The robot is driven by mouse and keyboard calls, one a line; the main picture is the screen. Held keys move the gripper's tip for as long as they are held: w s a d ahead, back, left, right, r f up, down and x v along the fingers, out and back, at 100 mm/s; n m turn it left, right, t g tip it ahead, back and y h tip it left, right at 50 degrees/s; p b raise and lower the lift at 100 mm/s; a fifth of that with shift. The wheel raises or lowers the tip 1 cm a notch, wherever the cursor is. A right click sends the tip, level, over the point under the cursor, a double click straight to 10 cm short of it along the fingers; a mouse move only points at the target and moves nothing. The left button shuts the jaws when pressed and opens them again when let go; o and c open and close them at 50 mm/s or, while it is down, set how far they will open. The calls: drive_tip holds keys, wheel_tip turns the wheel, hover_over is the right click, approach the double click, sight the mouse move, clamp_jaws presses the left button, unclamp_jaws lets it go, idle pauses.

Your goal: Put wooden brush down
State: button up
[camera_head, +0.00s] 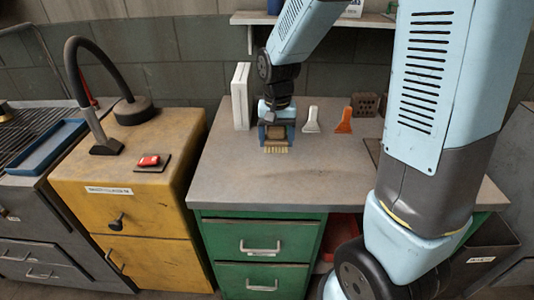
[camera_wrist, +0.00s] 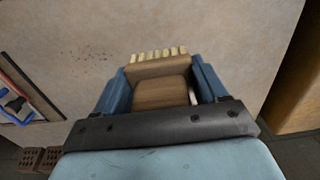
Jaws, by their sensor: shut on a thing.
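The wooden brush (camera_wrist: 158,88) is between the two blue fingers of my gripper (camera_wrist: 160,92) in the wrist view, with its pale bristles pointing away from the gripper. In the head view my gripper (camera_head: 276,131) is at the back middle of the grey worktop, shut on the brush (camera_head: 276,149). The bristles show just below the fingers, close to the worktop (camera_head: 262,182). I cannot tell whether they touch it.
A white box (camera_head: 241,96) stands left of my gripper. A white scraper (camera_head: 311,119) and an orange scraper (camera_head: 344,120) are to the right, with a hollow brick (camera_head: 366,104) beyond. The worktop's front is clear. A yellow cabinet (camera_head: 130,195) stands left.

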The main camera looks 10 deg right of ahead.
drive_tip(key=w+f, duration=0.1)
drive_tip(key=f, duration=0.1)
drive_tip(key=w+a+f, duration=0.1)
drive_tip(key=f, duration=0.1)
drive_tip(key=w+a+f, duration=0.1)
drive_tip(key=w, duration=0.1)
drive_tip(key=shift+w+f, duration=0.1)
drive_tip(key=shift+f, duration=0.3)
drive_tip(key=shift+w+f, duration=0.1)
drive_tip(key=shift+f, duration=1.5)
drive_tip(key=o, duration=1.1)
drive_tip(key=shift+f, duration=0.1)
